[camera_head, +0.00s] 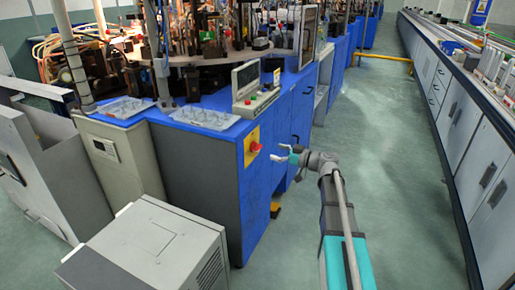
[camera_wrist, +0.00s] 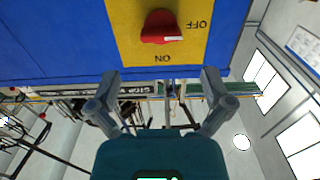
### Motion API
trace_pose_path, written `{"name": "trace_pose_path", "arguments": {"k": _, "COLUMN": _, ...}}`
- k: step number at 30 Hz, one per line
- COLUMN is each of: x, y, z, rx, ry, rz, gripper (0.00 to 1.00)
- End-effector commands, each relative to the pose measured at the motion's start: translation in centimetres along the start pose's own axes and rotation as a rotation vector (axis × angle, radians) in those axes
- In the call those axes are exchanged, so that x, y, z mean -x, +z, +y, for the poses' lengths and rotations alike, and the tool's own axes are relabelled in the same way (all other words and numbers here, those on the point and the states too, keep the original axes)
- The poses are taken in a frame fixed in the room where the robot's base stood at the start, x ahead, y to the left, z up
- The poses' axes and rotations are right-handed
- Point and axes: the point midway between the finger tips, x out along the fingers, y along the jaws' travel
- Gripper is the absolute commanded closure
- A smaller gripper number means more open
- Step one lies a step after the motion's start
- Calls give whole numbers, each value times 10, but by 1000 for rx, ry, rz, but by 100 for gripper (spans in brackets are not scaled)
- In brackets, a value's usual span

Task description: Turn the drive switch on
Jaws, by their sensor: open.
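The drive switch is a red rotary knob (camera_wrist: 161,27) on a yellow plate (camera_wrist: 120,15) with OFF and ON lettering. In the wrist view the picture is upside down, with OFF to the right of the knob and ON below it. A pale mark on the knob points right, toward the OFF side. In the head view the red knob (camera_head: 255,147) sits on the side of the blue machine cabinet (camera_head: 200,170). My gripper (camera_head: 277,153) is just right of the knob, apart from it. In the wrist view my gripper (camera_wrist: 160,82) is open and empty, its fingers below the plate.
A control panel with a screen (camera_head: 246,78) stands on the cabinet top beside clear trays (camera_head: 125,108). A grey box (camera_head: 155,245) stands at the front left. A long bench with cabinets (camera_head: 460,120) lines the right side.

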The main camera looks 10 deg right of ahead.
Motion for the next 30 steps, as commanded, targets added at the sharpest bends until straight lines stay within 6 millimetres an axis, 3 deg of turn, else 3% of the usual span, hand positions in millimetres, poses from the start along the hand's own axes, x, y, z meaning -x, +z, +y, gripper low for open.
{"name": "trace_pose_path", "arguments": {"k": 9, "x": -47, "y": 0, "z": 1, "rx": 0, "ry": -2, "rz": 0, "gripper": 0}}
{"name": "trace_pose_path", "arguments": {"k": 15, "x": -66, "y": 0, "z": 0, "rx": 0, "ry": 0, "rz": 0, "gripper": 0}}
{"name": "trace_pose_path", "arguments": {"k": 29, "x": -72, "y": 0, "z": 0, "rx": 0, "ry": 1, "rz": 0, "gripper": 0}}
{"name": "trace_pose_path", "arguments": {"k": 30, "x": -72, "y": 0, "z": 0, "rx": 0, "ry": 1, "rz": 0, "gripper": 6}}
